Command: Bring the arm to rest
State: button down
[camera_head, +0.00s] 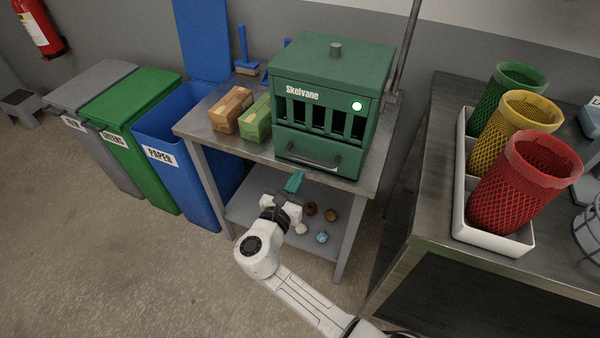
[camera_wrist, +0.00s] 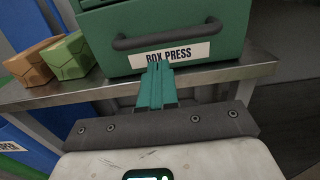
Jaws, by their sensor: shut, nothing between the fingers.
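My gripper (camera_head: 294,183) has teal fingers and is shut with nothing between them. In the head view it is in front of the steel table with the green press, near the tabletop's front edge. My white arm reaches up to it from the bottom of the picture. In the wrist view the closed fingers (camera_wrist: 156,86) point at the green press (camera_wrist: 190,30), below its label "BOX PRESS". I cannot tell the exact gap between the fingertips and the table edge.
The press (camera_head: 330,100) stands on the steel table (camera_head: 205,125) beside brown (camera_head: 231,110) and green (camera_head: 257,119) boxes. Small balls lie on the lower shelf. Bins, including an open blue one (camera_head: 180,120), stand left. Mesh baskets in a white tray (camera_head: 480,234) are on the right table.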

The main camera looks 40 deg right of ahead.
jog(key=v, duration=0.7)
jog(key=shift+s+a, duration=0.2)
jog(key=shift+a, duration=0.15)
jog(key=s+d+f+m+g+y, duration=0.3)
jog(key=s+d+f+m+g, duration=0.15)
jog(key=s+m, duration=0.25)
jog(key=s+d+f+m+g+y, duration=0.35)
jog(key=s+d+m, duration=0.2)
jog(key=s, duration=0.25)
jog(key=s+a+m+y, duration=0.5)
jog(key=s+m+y, duration=0.4)
jog(key=s+m, duration=0.3)
jog(key=shift+s+a+f, duration=0.2)
jog(key=shift+s+a, duration=0.1)
jog(key=shift+a, duration=0.05)
jog(key=c, duration=1.9)
grip_release()
